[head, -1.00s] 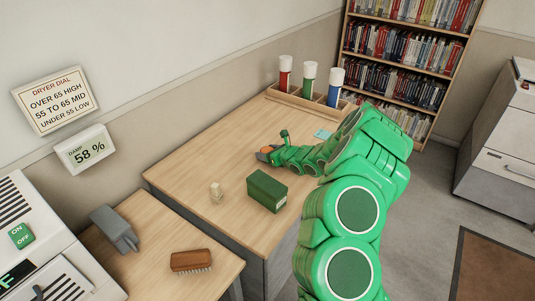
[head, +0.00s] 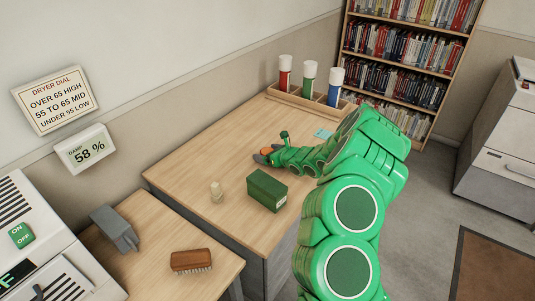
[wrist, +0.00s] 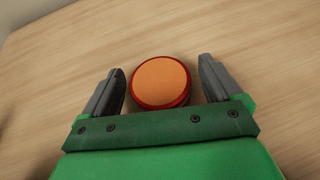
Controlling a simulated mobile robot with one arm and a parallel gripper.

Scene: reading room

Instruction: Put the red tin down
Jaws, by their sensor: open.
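The red tin (wrist: 160,82) is a short round tin with an orange top, seen in the wrist view between the two grey fingers of my gripper (wrist: 162,88). A gap shows on each side of it, so the fingers do not touch it. It appears to stand upright on the wooden table (head: 215,150). In the head view the tin (head: 266,151) is a small orange spot at my gripper (head: 264,156), partly hidden by the fingers.
A wooden rack (head: 298,103) with red, green and blue tubes stands at the back. A blue-green card (head: 322,134) lies beyond my arm. The table's left part is clear.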

